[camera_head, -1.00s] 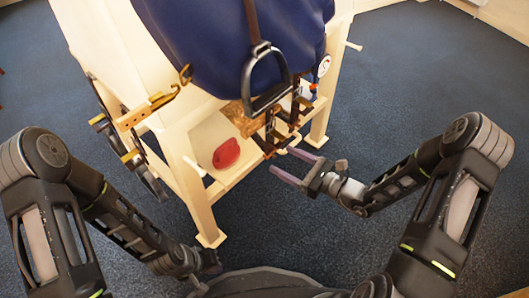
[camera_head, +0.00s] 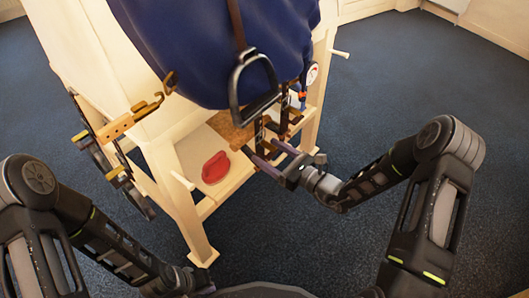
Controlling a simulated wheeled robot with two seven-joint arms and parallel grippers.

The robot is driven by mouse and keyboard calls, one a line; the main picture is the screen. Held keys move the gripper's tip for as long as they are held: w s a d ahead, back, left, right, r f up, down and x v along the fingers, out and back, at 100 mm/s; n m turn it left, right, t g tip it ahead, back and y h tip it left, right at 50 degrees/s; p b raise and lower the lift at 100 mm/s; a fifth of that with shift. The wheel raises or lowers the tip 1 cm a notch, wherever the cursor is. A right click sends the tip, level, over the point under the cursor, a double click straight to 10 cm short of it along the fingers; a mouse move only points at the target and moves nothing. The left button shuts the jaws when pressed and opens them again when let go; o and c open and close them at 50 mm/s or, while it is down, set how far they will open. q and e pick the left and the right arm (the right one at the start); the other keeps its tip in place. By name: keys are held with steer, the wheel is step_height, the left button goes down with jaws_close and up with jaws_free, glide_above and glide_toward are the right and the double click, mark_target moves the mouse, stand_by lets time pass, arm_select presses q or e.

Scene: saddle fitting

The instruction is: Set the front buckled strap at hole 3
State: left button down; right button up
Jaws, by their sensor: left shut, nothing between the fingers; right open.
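The blue saddle pad (camera_head: 220,50) lies over the cream wooden stand. Brown and dark straps with buckles (camera_head: 286,116) hang below it at the stand's near right side. Which one is the front strap, and its holes, are too small to tell. My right gripper (camera_head: 266,153) is open, its two purple fingers reaching left to the lower ends of the straps. I cannot tell whether it touches them. My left gripper (camera_head: 203,286) is shut and empty, low at the bottom edge, mostly hidden by its own arm.
A black stirrup (camera_head: 237,83) hangs close above the straps. A red object (camera_head: 216,167) lies on the stand's lower shelf (camera_head: 197,150). A round dial (camera_head: 312,74) is at the right. Floor at right is clear.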

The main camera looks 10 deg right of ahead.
steer(key=shift+x, duration=0.95)
steer(key=shift+c, duration=0.3)
jaws_close()
